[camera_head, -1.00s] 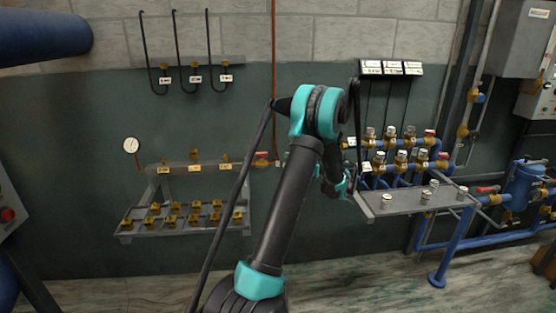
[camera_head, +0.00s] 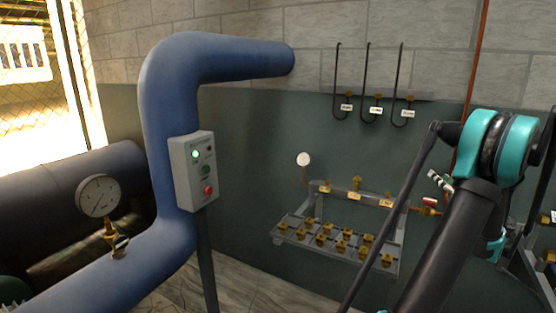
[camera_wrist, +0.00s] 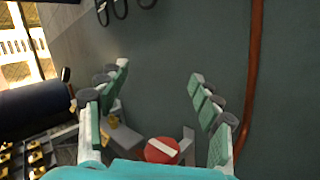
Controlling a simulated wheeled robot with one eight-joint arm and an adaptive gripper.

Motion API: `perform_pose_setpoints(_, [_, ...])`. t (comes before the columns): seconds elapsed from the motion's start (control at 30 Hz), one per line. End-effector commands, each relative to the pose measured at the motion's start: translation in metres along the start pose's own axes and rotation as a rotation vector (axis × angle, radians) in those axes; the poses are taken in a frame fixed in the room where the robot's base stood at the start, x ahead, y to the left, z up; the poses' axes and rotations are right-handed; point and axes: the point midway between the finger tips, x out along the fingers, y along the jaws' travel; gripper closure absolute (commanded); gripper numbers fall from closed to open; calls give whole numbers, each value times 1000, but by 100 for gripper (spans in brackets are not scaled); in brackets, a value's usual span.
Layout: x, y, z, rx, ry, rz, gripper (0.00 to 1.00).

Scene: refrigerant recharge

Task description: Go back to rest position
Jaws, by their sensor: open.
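My gripper (camera_wrist: 160,95) shows in the wrist view with its two fingers wide apart. It is open and nothing is between the fingertips. A dark green wall lies beyond it. A red round part with a white bar (camera_wrist: 162,149) shows low between the fingers. In the head view my arm rises at the right side, and my gripper is mostly hidden behind it.
A blue pipe (camera_head: 158,130) with a gauge (camera_head: 98,196) and a control box (camera_head: 194,170) stand at left. A rack of brass fittings (camera_head: 335,240) is on the wall beside my arm. Black hooked hoses (camera_head: 369,85) hang above. A red-brown pipe (camera_wrist: 250,70) runs close to my right finger.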

Motion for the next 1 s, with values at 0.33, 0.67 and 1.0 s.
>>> perform_pose_setpoints(0.33, [70, 86, 38, 750, -377, -300, 35])
perform_pose_setpoints(0.67, [25, 171, -71, 1573, -570, -690, 35])
perform_pose_setpoints(1.0, [-91, 296, -233, 2131, -594, -1283, 35])
